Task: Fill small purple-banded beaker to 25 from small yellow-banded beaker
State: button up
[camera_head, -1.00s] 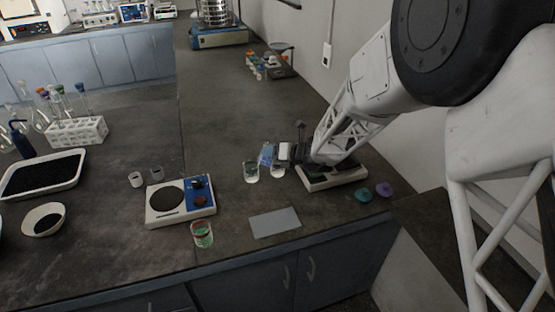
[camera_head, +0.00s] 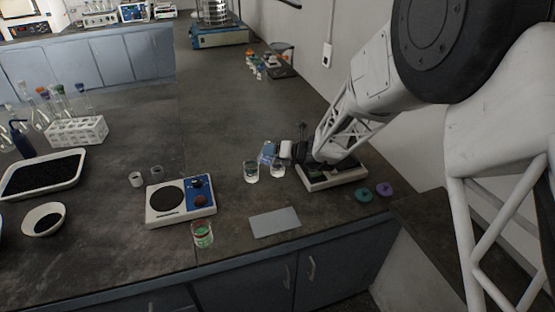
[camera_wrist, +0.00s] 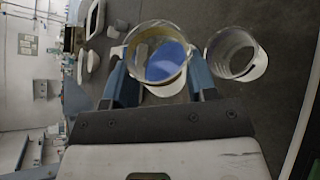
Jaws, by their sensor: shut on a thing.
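My gripper (camera_wrist: 160,92) has its two blue fingers shut on a clear beaker (camera_wrist: 158,60) in the wrist view. The beaker has a yellowish band near its rim and blue liquid inside, so it looks like the yellow-banded one. A second clear beaker (camera_wrist: 233,53) stands just to its right, apart from it; its band colour is not readable. In the head view my gripper (camera_head: 268,153) is small, above and behind two clear beakers, a left one (camera_head: 251,171) and a right one (camera_head: 277,169). I cannot tell which of these is purple-banded, or how full they are.
A balance or hotplate (camera_head: 181,200) with a dark round plate stands to the left. Teal (camera_head: 363,195) and purple (camera_head: 384,189) pieces lie at right.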

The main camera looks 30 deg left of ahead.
jog(key=shift+w+d+r+m, duration=0.1)
jog(key=shift+w+r+m, duration=0.05)
jog(key=shift+m, duration=0.15)
dwell(1.0)
jog(key=shift+w+f+m+g+y, duration=0.1)
jog(key=shift+f+m+g+y, duration=0.2)
jog(key=shift+f+m+g, duration=0.25)
dwell(2.0)
jog(key=shift+w+r+m+g, duration=0.1)
jog(key=shift+r+m+g, duration=0.25)
jog(key=shift+m, duration=0.2)
dwell(2.5)
jog(key=shift+f, duration=0.1)
jog(key=shift+f+n, duration=0.1)
jog(key=shift+n, duration=0.3)
jog(key=shift+s+r+n+t, duration=0.25)
jog(key=shift+r+n+t, duration=0.2)
jog(key=shift+n+t, duration=0.25)
jog(key=shift+f, duration=0.15)
